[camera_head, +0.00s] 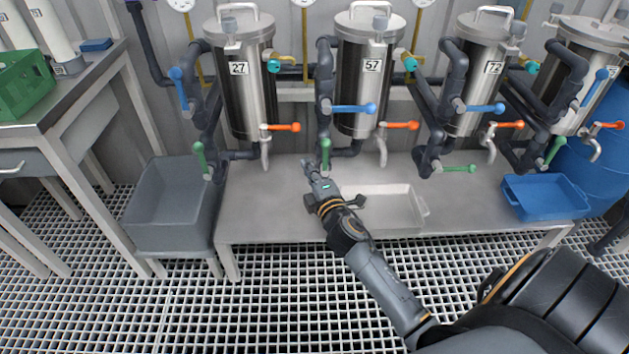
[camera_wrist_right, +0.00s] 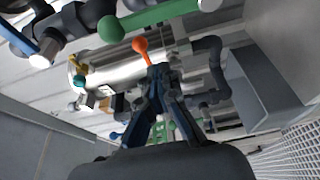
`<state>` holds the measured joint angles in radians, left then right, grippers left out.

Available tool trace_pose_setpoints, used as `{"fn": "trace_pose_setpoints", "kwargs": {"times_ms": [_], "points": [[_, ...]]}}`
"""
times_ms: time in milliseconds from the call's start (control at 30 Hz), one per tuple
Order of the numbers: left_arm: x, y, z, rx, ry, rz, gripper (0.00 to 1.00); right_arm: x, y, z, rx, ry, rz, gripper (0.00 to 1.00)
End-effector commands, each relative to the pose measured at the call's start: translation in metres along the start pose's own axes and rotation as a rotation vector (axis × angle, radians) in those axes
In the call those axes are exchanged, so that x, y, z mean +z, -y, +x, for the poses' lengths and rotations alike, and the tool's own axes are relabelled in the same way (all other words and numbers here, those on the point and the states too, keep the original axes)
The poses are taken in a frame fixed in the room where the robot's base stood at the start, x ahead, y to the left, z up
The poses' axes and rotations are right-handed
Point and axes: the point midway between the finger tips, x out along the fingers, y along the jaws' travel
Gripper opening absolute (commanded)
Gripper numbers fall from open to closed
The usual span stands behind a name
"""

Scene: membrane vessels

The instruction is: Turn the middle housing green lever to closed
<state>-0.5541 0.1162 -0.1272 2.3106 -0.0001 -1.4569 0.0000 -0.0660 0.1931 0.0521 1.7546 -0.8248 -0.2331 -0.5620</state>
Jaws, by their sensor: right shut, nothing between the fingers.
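The housing marked 57 (camera_head: 362,95) is a steel vessel between the housings marked 27 and 72. Its green lever (camera_head: 325,153) stands upright in the head view, low on the dark pipe at its left. In the right wrist view a large green lever (camera_wrist_right: 155,18) crosses the top of the picture. My right gripper (camera_head: 308,166) is just left of the lever's lower end in the head view. In the wrist view its fingertips (camera_wrist_right: 159,72) meet with nothing between them, below the green lever in the picture; contact is not visible. My left gripper is out of view.
Housing 57 also has a blue lever (camera_head: 352,109) and an orange lever (camera_head: 400,125). Housing 27's green lever (camera_head: 199,156) is upright; housing 72's (camera_head: 458,168) lies sideways. A white tray (camera_head: 422,212) is right of my arm, a grey bin (camera_head: 170,215) left.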

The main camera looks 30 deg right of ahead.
Motion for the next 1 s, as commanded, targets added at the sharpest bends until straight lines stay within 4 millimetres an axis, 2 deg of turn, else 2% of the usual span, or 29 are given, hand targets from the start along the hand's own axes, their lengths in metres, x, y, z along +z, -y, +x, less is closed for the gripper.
{"fn": "trace_pose_setpoints", "kwargs": {"times_ms": [33, 133, 233, 400, 1000], "points": [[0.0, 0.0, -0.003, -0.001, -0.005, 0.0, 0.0, 0.0, 0.0, 0.012, 0.002, 0.0, -0.001, 0.0], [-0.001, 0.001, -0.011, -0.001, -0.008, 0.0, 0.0, 0.0, 0.0, 0.032, 0.002, 0.0, -0.001, 0.0], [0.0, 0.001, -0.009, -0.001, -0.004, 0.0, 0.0, 0.019, 0.001, 0.021, -0.003, 0.001, -0.005, 0.0], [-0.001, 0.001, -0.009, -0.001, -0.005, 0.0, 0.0, 0.033, 0.001, 0.015, -0.002, -0.001, -0.001, 0.0], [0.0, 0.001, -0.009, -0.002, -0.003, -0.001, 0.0, 0.039, 0.002, 0.013, 0.004, 0.0, 0.017, 0.0]]}}
